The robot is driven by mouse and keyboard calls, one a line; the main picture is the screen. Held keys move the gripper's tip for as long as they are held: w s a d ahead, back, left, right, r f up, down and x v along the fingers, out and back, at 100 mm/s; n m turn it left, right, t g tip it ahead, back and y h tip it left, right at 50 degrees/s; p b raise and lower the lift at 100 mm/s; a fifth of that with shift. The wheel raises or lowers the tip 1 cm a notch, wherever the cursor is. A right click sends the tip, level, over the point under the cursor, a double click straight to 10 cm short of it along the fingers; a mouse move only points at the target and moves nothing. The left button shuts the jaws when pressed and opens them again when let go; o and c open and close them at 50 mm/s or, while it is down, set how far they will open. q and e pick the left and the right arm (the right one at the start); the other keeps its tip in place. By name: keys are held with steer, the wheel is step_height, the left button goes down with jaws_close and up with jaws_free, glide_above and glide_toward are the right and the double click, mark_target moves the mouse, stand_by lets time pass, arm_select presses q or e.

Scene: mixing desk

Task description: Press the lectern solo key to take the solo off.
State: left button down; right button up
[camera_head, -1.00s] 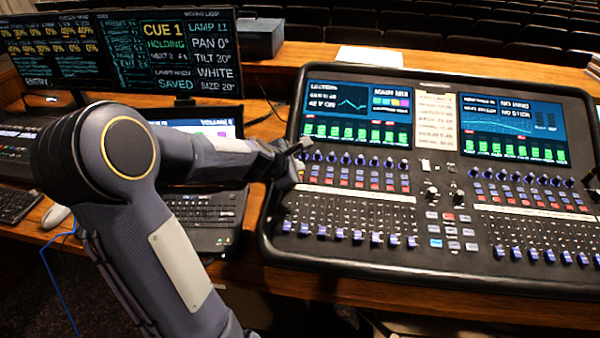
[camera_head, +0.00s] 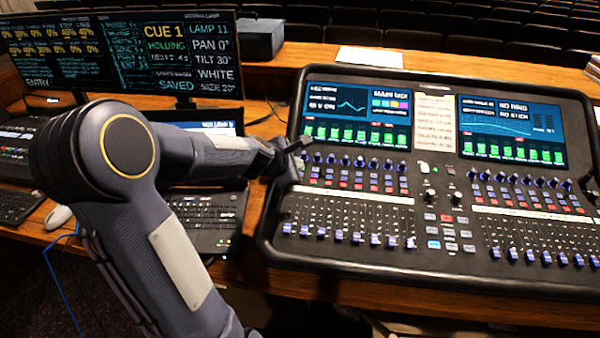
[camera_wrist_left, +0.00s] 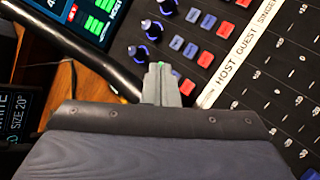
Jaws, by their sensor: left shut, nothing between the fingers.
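My left gripper (camera_head: 300,144) is shut and empty, its tips low over the left edge of the mixing desk (camera_head: 425,280), at the leftmost channel's keys. In the left wrist view the shut fingers (camera_wrist_left: 160,72) cover part of that channel. A small green spot shows at the tips; I cannot tell whether it is a lit key. A red key (camera_wrist_left: 187,87) shows just beside the fingers. The lectern solo key cannot be made out, and contact is not clear. The label strip (camera_wrist_left: 238,65) reads HOST and GUEST; its left end is hard to read. My right gripper is not in view.
Blue knobs (camera_wrist_left: 153,29) and neighbouring blue and red keys (camera_wrist_left: 206,59) lie close to the fingers. The desk's left screen (camera_head: 357,115) is just beyond.

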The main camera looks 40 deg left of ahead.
arm_select(q)
steer(key=r+p, duration=0.2)
steer(key=r, duration=0.1)
steer(key=r+p, duration=0.2)
steer(key=shift+s+d, duration=0.1)
steer(key=shift+s, duration=0.15)
steer(key=shift+f, duration=0.15)
stand_by(0.3)
steer(key=s+d+r+m+g+h, duration=0.1)
steer(key=s+d+r+m+h, duration=0.1)
steer(key=s+d+m, duration=0.45)
steer(key=s+d+r+m+h, duration=0.2)
steer(key=s+d+r+m, duration=0.15)
steer(key=d+m, duration=0.45)
steer(key=s+d+f+m+g, duration=0.1)
steer(key=s+d+f+m, duration=0.1)
steer(key=s+m, duration=0.3)
steer(key=s+d+f+m+g+h, duration=0.1)
steer(key=s+d+m, duration=0.3)
steer(key=s, duration=0.6)
steer(key=shift+d+f+m+g, duration=0.35)
steer(key=shift+f+m+g, duration=0.45)
steer(key=shift+m, duration=0.45)
